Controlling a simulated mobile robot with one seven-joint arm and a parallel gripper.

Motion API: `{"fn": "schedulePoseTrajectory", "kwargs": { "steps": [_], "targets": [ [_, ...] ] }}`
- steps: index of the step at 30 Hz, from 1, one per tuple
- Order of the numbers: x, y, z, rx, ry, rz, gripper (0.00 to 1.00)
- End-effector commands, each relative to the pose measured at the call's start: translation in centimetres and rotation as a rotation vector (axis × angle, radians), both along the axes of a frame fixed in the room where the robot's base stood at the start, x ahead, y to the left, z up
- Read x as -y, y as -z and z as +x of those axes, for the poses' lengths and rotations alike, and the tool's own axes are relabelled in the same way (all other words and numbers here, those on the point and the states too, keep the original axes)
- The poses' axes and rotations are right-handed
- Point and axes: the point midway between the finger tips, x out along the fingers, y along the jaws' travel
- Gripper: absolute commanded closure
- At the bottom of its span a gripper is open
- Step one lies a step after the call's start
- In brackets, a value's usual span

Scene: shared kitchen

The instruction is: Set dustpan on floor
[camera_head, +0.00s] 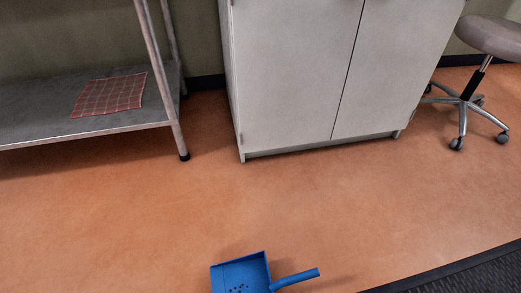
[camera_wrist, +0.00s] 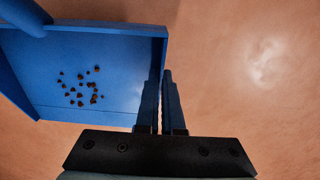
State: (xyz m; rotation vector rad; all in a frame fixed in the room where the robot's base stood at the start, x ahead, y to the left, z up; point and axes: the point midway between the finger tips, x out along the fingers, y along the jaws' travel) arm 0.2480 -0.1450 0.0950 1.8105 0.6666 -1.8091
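The blue dustpan (camera_head: 228,276) is at the bottom edge of the head view, its handle (camera_head: 296,279) pointing right. Its near part is cut off by the frame. In the wrist view the dustpan (camera_wrist: 117,65) fills the upper left, with several small dark brown crumbs (camera_wrist: 82,88) lying in its pan. My gripper (camera_wrist: 161,75) has its two fingers close together at the pan's side wall, one on each side, and looks shut on that wall. My gripper does not show in the head view. The orange-brown floor (camera_head: 180,215) lies below; whether the dustpan touches it I cannot tell.
A metal shelf rack (camera_head: 40,110) with a red checked cloth (camera_head: 109,95) stands at the left. A grey cabinet (camera_head: 290,80) stands behind. A wheeled stool (camera_head: 470,85) is at the right, a dark mat (camera_head: 470,277) at lower right. The middle floor is clear.

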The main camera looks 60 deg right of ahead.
Motion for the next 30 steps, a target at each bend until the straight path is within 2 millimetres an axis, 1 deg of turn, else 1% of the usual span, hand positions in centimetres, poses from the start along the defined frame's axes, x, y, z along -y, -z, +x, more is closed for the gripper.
{"fn": "schedulePoseTrajectory", "kwargs": {
  "steps": [1,8,12,15,23,28,29,30],
  "targets": [
    [0.1,1.4,0.1,0.001,0.001,-0.002,1.00],
    [0.1,2.7,0.1,0.002,0.000,-0.002,1.00],
    [0.1,4.6,0.1,0.001,0.000,-0.002,1.00],
    [0.1,5.6,0.1,0.002,0.000,-0.002,1.00],
    [0.1,5.4,0.1,0.002,0.000,-0.002,1.00],
    [0.1,5.8,0.1,0.002,-0.001,-0.002,1.00],
    [0.0,5.8,0.1,0.001,0.000,-0.001,0.91],
    [0.0,5.8,0.1,0.001,0.000,-0.001,0.83]
  ]
}}
